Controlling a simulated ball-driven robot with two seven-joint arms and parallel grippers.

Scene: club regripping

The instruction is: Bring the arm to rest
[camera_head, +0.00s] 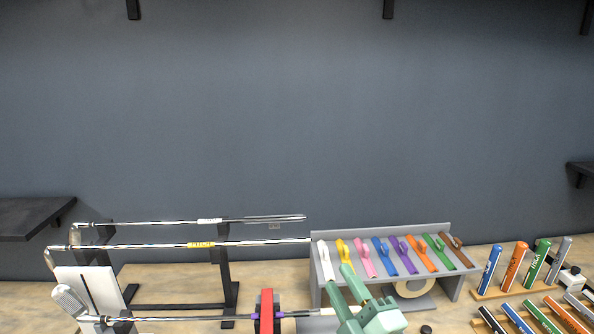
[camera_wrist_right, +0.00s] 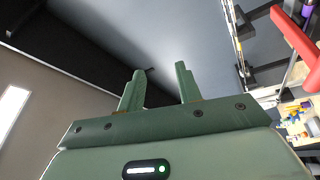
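My right gripper (camera_head: 338,279) is at the bottom middle of the head view, in front of the grey rack of coloured pieces. Its two green fingers stand apart with nothing between them. In the right wrist view the fingers (camera_wrist_right: 160,70) are also apart and empty, pointing toward the wall. My left gripper is not in view. A golf club (camera_head: 160,318) lies across the bottom left, its shaft passing at the red vise (camera_head: 267,311). Two more clubs, a middle one (camera_head: 150,246) and a far one (camera_head: 160,222), rest on a dark stand.
The grey rack (camera_head: 318,268) holds several coloured pieces, with a tape roll (camera_head: 414,288) beneath. Several coloured grips, including a blue one (camera_head: 489,270), stand or lie at the right. A dark shelf (camera_head: 35,216) is at the left wall. The space above the bench is clear.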

